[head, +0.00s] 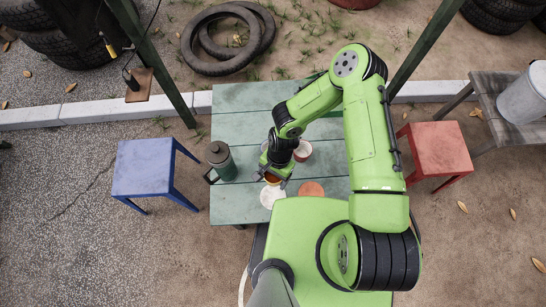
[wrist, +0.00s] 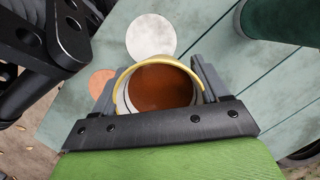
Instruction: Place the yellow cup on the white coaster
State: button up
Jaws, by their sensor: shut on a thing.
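The yellow cup (wrist: 160,87) is between the two fingers of my gripper (wrist: 156,92), which is shut on it. The cup looks upright; its yellow rim and brown inside show in the wrist view. In the head view, my gripper (head: 273,180) hides most of the cup. The white coaster (head: 268,198) lies flat on the green table, just on the near side of my gripper. In the wrist view, the white coaster (wrist: 151,34) shows bare beyond the cup's rim. I cannot tell how high the cup is above the table.
A terracotta coaster (head: 311,189) lies right of the white one. The green table (head: 240,98) is clear at the back. Blue (head: 152,167) and red (head: 439,150) stools flank it.

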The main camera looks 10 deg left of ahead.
aim_at(272, 201)
jog(key=s+f+n+b, duration=0.1)
jog(key=f, duration=0.2)
jog(key=s+f+b, duration=0.1)
jog(key=f, duration=0.2)
jog(key=s+f+n+b, duration=0.1)
jog(key=s+f, duration=0.1)
jog(key=f, duration=0.1)
jog(key=shift+d+f+n+h, duration=0.25)
jog(key=shift+n+h, duration=0.05)
jog(key=shift+f, duration=0.2)
jog(key=o, duration=1.2)
jog(key=shift+o, duration=0.2)
jog(key=shift+r, duration=0.1)
jog(key=p+v, duration=0.3)
jog(key=v, duration=0.9)
jog(key=shift+w+r, duration=0.15)
